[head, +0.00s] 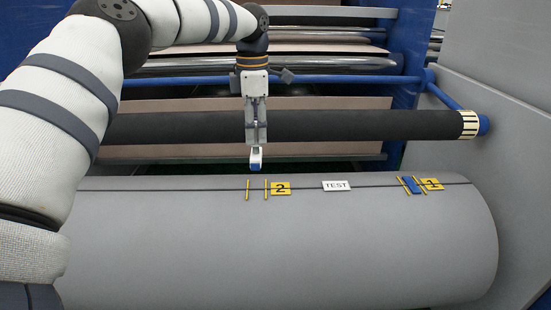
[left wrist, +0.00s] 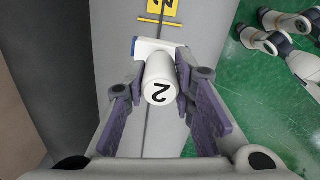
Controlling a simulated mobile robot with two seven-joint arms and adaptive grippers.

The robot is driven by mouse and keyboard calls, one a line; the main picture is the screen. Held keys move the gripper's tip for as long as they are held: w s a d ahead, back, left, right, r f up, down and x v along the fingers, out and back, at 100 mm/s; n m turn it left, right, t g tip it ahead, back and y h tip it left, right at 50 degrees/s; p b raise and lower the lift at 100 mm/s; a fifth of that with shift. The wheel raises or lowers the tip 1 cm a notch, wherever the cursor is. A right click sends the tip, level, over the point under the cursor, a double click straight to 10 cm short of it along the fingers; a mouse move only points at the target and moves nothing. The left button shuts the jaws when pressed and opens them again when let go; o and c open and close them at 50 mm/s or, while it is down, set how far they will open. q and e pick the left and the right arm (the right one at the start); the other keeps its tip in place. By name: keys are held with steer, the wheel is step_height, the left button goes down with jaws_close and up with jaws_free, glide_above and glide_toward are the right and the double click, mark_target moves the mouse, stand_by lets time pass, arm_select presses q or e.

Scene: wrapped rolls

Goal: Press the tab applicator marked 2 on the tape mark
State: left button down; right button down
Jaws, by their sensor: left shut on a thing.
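My left gripper (head: 256,148) is shut on the tab applicator marked 2 (head: 256,158), a white piece with a blue edge on its foot. In the left wrist view the applicator (left wrist: 160,82) sits between the purple finger pads of the gripper (left wrist: 160,95), its "2" facing the camera. In the head view it appears just above the grey roll's (head: 270,240) top edge; I cannot tell how far off. Tape mark 2 (head: 257,190), two yellow lines across the dark seam beside a yellow "2" label (head: 281,188), lies below it and looks bare. My right gripper is not in view.
A white TEST label (head: 337,185) lies on the seam. Farther right, a blue tab (head: 412,186) lies between yellow lines beside label 1 (head: 432,184). A black roller (head: 350,125) and a blue bar run behind the gripper. A grey side panel (head: 500,140) stands at right.

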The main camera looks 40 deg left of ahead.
mark_target(255, 152)
arm_select(q)
steer(key=shift+a+r+n, duration=0.2)
steer(key=shift+r+n, duration=0.05)
steer(key=shift+n, duration=0.05)
step_height(255, 152, down, 8)
steer(key=shift+r, duration=0.2)
steer(key=shift+f+b, duration=0.35)
steer(key=shift+f, duration=0.55)
stand_by(1.9)
steer(key=shift+r+p, duration=0.5)
steer(key=shift+r, duration=3.6)
